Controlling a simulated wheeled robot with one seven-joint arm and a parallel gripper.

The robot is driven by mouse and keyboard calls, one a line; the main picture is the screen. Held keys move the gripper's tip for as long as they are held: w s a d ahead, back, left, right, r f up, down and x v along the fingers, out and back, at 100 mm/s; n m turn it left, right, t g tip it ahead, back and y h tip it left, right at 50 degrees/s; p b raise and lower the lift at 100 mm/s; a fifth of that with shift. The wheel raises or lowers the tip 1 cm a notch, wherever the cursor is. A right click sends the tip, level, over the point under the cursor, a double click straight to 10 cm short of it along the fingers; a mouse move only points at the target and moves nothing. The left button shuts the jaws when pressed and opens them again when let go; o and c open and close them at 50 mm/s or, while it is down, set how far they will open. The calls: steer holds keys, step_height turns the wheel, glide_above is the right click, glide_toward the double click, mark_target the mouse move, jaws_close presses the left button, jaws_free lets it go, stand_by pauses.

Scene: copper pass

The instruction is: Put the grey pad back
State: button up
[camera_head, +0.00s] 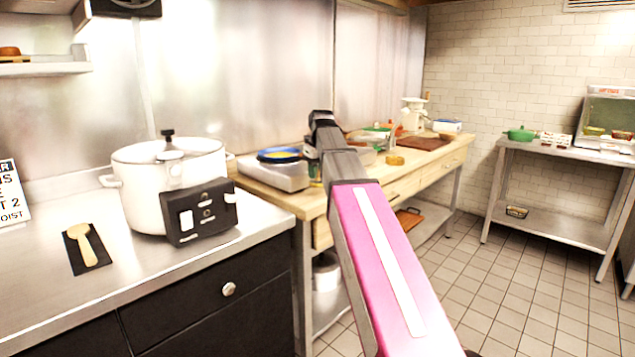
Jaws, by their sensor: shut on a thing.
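My arm, pink with a white stripe, reaches up from the lower right. My gripper (322,120) is at its dark far end, over the front of the wooden table. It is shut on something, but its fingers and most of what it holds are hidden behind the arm. A small grey patch (310,149) shows just left of the wrist. It may be the grey pad, but I cannot make out its outline. No other grey pad stands out clearly in this view.
The wooden table (402,172) holds a scale-like box with a blue-and-yellow plate (280,155), and several kitchen items. On the near steel counter stand a white pot (150,190) with a black control box (207,212) and a wooden spoon on a dark mat (74,262). Tiled floor lies right.

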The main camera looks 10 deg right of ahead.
mark_target(318, 177)
steer(key=shift+f, duration=1.7)
steer(key=o, duration=1.1)
steer(key=shift+f, duration=0.1)
steer(key=shift+c, duration=0.2)
steer(key=r, duration=0.4)
steer(key=s+r, duration=0.1)
steer(key=r, duration=0.7)
steer(key=shift+s+d+r, duration=0.1)
steer(key=shift+s+d, duration=0.1)
steer(key=shift+d, duration=0.1)
